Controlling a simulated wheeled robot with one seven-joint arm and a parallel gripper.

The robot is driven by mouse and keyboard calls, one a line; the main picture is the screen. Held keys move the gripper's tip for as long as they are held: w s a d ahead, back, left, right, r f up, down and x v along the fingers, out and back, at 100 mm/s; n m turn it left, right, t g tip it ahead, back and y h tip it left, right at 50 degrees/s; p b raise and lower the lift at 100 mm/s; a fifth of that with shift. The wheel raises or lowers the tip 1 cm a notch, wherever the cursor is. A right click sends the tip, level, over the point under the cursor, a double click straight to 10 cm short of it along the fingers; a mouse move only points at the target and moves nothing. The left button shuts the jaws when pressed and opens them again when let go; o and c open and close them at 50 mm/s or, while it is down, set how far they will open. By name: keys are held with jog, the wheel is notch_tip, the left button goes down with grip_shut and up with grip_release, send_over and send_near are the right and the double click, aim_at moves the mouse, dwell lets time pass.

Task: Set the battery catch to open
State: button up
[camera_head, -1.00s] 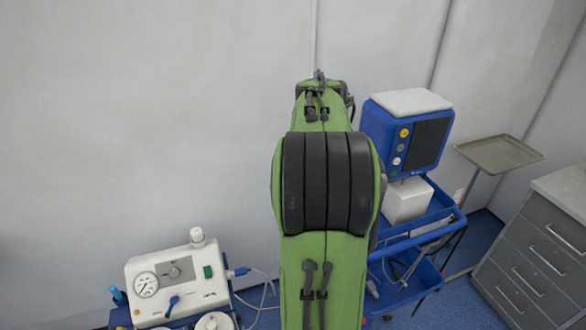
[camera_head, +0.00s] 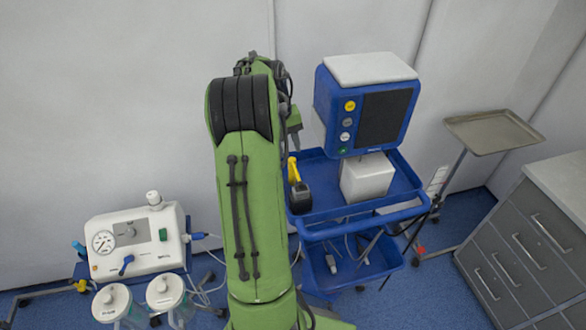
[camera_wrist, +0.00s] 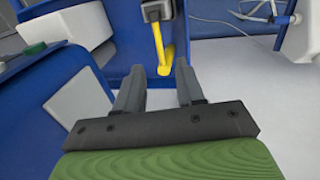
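A yellow and black tool (camera_head: 296,184) lies on the left end of the blue cart's top shelf. In the wrist view the yellow part of the tool (camera_wrist: 164,50) and its black block show at the top, beyond my fingertips. The battery catch is too small to make out. My gripper (camera_wrist: 160,78) has its two fingers apart with nothing between them, and it does not touch the tool. In the head view my green arm stands just left of the cart, and I cannot clearly see the gripper there.
A blue monitor (camera_head: 368,105) stands on a white block on the blue cart (camera_head: 400,205), close to the tool. A white suction unit (camera_head: 135,245) with jars is at the left. A metal tray stand (camera_head: 492,131) and grey drawers (camera_head: 530,240) are at the right.

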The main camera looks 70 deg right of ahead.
aim_at(297, 173)
jog(key=f, duration=0.3)
jog(key=s+f, duration=0.1)
jog(key=f, duration=0.2)
jog(key=s+d+f, duration=0.1)
jog(key=f, duration=0.2)
jog(key=shift+d+f, duration=0.1)
jog(key=shift+f, duration=0.15)
jog(key=shift+w, duration=0.1)
jog(key=shift+c, duration=0.3)
grip_shut()
